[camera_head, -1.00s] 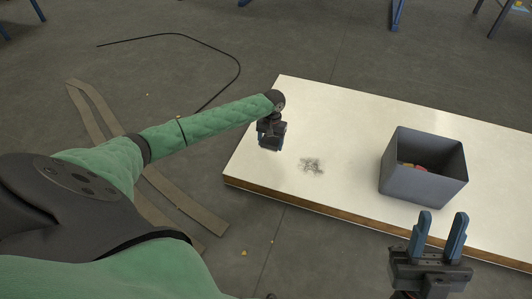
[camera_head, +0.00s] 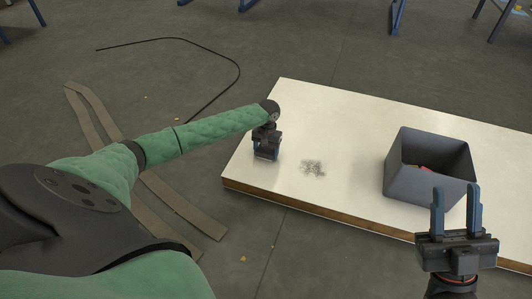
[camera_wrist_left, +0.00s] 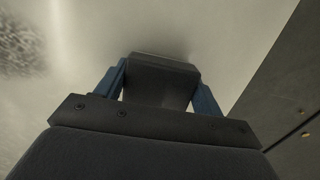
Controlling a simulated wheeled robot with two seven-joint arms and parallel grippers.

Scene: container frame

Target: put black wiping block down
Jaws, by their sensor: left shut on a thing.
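The black wiping block (camera_wrist_left: 160,80) is between the two blue fingers of my left gripper (camera_wrist_left: 158,85) in the left wrist view. In the head view my left gripper (camera_head: 266,152) is low over the left end of the white table (camera_head: 330,115), left of a dark scribbled smudge (camera_head: 312,168). The block is at or very near the table surface; I cannot tell if it touches. My right gripper (camera_head: 456,212) is open and empty, fingers pointing up, in front of the table's near edge at the right.
A grey open bin (camera_head: 425,185) stands on the table at the right, with something red inside. The table between the smudge and the bin is clear. Flat brown strips (camera_head: 185,208) and a black cable (camera_head: 238,70) lie on the floor at the left.

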